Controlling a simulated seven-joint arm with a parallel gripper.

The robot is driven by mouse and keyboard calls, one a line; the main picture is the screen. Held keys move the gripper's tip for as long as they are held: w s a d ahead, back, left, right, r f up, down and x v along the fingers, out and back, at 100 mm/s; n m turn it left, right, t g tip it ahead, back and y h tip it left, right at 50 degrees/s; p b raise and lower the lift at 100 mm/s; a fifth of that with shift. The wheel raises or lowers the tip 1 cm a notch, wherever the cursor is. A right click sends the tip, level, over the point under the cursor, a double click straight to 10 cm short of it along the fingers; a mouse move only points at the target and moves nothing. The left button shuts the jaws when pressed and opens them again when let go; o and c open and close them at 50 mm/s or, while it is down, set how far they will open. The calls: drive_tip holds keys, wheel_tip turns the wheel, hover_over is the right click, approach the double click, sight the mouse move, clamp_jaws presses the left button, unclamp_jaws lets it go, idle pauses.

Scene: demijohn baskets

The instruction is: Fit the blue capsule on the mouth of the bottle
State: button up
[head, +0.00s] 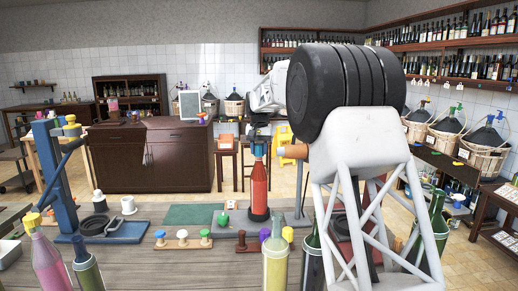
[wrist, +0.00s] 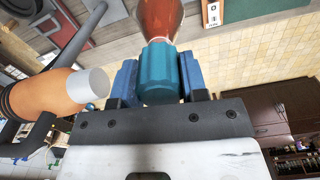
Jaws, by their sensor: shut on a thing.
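The red bottle (head: 260,188) stands upright on a dark round base on the bench. My gripper (head: 259,143) is above it, pointing down. In the wrist view my gripper (wrist: 158,80) is shut on the blue capsule (wrist: 158,72), a teal cup between two blue finger pads. The capsule (head: 259,152) is in line with the bottle's top in the head view. In the wrist view the bottle neck (wrist: 160,20) meets the capsule's rim, with a pale band there. How far the capsule covers the mouth is hidden.
An orange cylinder with a pale end (wrist: 65,95) is close beside my gripper. A rack of coloured stoppers (head: 183,241), a green mat (head: 195,214) and a blue stand (head: 50,170) are to the left. Several bottles line the bench front, including a yellow-green one (head: 275,260).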

sight(259, 144)
drive_tip(key=shift+f, duration=0.35)
drive_tip(key=o, duration=1)
drive_tip(key=shift+r, duration=0.2)
drive_tip(key=shift+r, duration=3.75)
drive_tip(key=shift+s, duration=0.15)
